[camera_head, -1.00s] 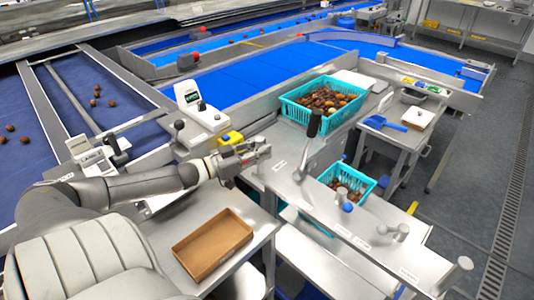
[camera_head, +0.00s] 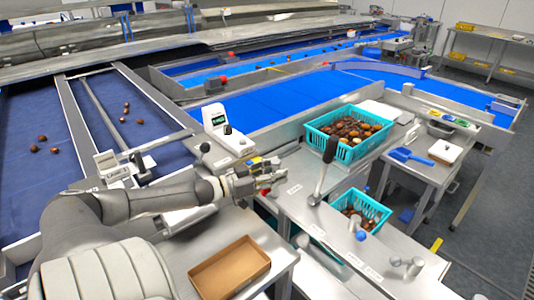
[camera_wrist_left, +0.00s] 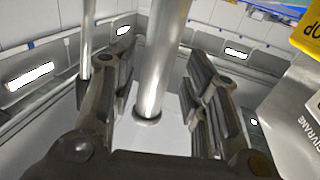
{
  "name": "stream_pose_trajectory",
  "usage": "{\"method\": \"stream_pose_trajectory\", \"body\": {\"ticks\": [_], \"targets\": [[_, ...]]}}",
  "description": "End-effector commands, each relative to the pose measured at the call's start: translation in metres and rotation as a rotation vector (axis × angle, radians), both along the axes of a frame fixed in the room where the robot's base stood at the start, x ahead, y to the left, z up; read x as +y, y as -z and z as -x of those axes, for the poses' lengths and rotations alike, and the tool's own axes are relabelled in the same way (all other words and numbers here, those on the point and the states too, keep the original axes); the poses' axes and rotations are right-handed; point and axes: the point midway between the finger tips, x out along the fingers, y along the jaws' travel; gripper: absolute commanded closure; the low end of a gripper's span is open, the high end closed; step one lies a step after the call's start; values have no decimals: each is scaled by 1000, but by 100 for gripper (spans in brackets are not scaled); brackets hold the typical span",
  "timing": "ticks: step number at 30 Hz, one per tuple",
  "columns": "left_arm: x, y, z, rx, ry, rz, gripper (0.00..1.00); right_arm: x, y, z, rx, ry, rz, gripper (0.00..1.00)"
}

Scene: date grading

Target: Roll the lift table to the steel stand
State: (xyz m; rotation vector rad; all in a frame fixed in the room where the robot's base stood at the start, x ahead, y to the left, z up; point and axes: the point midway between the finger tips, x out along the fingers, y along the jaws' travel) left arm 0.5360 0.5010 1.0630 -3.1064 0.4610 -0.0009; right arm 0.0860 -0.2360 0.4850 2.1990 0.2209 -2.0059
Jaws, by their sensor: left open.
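My left gripper (camera_head: 270,178) is open and empty in the head view, above the near-left edge of a steel table (camera_head: 290,203). This table carries an upright lever with a black grip (camera_head: 330,149), just right of the fingers. I cannot tell whether this is the lift table. In the left wrist view, a steel post (camera_wrist_left: 164,60) rises between and beyond the open fingers (camera_wrist_left: 160,100). Contact is not clear. A steel stand-like table (camera_head: 424,172) at the right holds a blue scoop (camera_head: 408,156) and a white tray (camera_head: 446,151). My right gripper is out of view.
A turquoise crate of dates (camera_head: 325,146) sits at the back of the steel table; a smaller one (camera_head: 379,229) is lower. A brown tray (camera_head: 228,290) lies on the near table. Blue conveyors (camera_head: 280,105) run behind. Grey floor (camera_head: 495,220) is open at the right.

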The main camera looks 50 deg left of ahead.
Motion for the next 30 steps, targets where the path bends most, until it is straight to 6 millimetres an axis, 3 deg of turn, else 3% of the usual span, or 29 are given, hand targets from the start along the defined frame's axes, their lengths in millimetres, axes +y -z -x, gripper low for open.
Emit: {"method": "stream_pose_trajectory", "body": {"ticks": [11, 30], "targets": [[7, 2, 24, 5, 1, 0, 58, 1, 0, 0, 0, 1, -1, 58], [28, 2, 86, 2, -3, 1, 58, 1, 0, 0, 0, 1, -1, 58]]}}
